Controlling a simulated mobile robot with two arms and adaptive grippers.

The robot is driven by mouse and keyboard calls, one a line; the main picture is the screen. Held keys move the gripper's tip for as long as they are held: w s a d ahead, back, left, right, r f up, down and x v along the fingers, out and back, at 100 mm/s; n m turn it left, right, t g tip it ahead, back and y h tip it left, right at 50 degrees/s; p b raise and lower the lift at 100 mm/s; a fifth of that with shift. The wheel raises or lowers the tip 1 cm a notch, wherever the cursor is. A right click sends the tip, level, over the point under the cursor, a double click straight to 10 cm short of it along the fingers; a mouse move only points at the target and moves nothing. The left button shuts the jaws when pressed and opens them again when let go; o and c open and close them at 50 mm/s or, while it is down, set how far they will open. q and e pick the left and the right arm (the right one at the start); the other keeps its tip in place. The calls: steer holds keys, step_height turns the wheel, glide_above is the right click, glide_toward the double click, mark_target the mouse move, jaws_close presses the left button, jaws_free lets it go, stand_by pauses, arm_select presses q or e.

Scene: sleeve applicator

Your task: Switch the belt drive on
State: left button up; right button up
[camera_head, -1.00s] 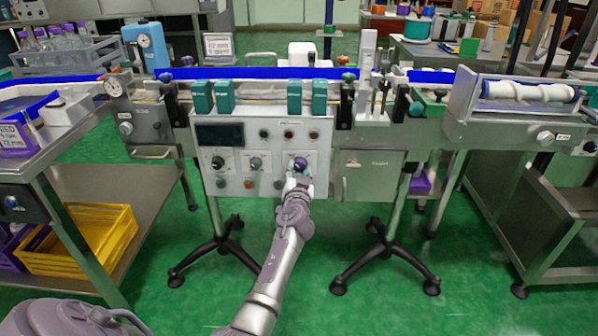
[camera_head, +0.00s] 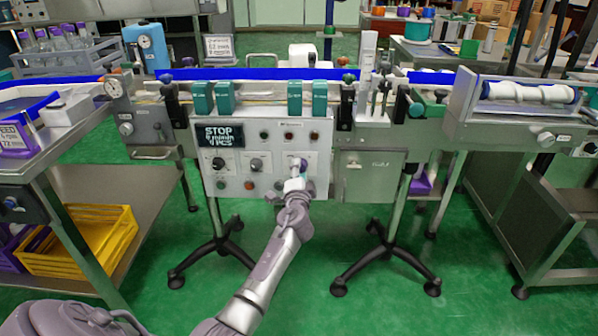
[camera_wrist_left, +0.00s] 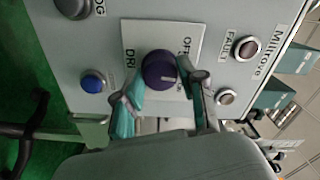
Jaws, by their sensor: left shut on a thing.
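The drive knob (camera_wrist_left: 158,70) is round and purple and sits on a pale plate with partly hidden lettering that starts "DRI" and includes "OFF". My left gripper (camera_wrist_left: 165,100) has its fingers on both sides of the knob and is shut on it. In the head view the gripper (camera_head: 296,184) is at the lower right of the grey control panel (camera_head: 285,137), and a bit of the purple knob (camera_head: 303,163) shows beyond it. The panel display (camera_head: 221,135) is lit and its top line reads "STOP". My right gripper is in neither view.
Beside the knob are a grey knob (camera_head: 256,164) and a black knob (camera_head: 218,164). A blue button (camera_wrist_left: 93,82) and small dark lamps sit around it. The conveyor with green blocks (camera_head: 294,98) runs above the panel. Black stand legs (camera_head: 222,246) are below.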

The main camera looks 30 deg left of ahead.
arm_select(q)
steer(key=shift+m+p, duration=1.05)
steer(key=shift+m, duration=3.05)
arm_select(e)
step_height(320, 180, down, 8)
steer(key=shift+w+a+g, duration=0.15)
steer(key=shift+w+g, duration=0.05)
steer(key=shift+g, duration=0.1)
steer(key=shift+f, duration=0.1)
arm_select(q)
steer(key=o, duration=1.1)
steer(key=shift+o, duration=0.2)
steer(key=v, duration=1.2)
